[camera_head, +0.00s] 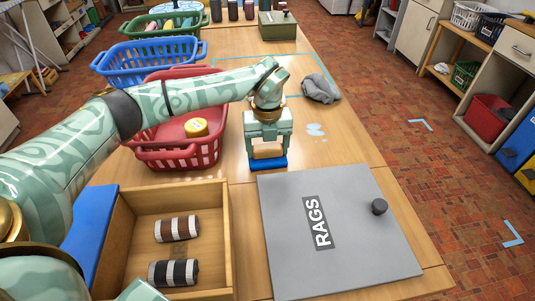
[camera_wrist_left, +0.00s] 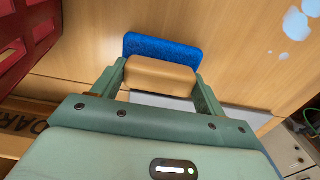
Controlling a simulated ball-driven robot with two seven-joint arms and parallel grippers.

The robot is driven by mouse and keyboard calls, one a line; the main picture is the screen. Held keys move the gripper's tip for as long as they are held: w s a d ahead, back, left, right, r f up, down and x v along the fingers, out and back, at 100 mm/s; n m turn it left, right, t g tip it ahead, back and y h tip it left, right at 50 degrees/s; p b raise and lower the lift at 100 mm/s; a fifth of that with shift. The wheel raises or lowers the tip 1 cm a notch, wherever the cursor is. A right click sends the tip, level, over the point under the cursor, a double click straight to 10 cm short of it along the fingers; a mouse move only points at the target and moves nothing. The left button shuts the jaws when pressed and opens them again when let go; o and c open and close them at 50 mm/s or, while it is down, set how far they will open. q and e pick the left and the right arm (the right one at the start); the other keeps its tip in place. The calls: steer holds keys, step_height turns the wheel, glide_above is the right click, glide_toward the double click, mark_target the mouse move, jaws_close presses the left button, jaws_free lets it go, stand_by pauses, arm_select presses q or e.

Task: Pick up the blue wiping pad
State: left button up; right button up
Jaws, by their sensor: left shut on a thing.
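The blue wiping pad (camera_head: 267,164) has a blue underside and a tan block on top. In the head view it is right of the red basket and just beyond the grey RAGS lid. My left gripper (camera_head: 268,146) comes down from above and is shut on the tan block. The left wrist view shows the tan block (camera_wrist_left: 160,77) between the fingers of my left gripper (camera_wrist_left: 160,85), with the blue part (camera_wrist_left: 162,48) beyond it. I cannot tell whether the pad touches the table. My right gripper is not in view.
A red basket (camera_head: 175,157) stands left of the pad, with a blue basket (camera_head: 148,68) behind. In front are an open wooden box (camera_head: 219,220) holding two striped rolls and the flat grey RAGS lid (camera_head: 350,235). A grey rag (camera_head: 320,88) and wet spots (camera_head: 315,129) lie to the right.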

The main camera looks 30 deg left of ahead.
mark_target(267, 146)
arm_select(q)
step_height(267, 146, up, 10)
steer(key=p, duration=0.3)
steer(key=o, duration=0.4)
steer(key=c, duration=0.3)
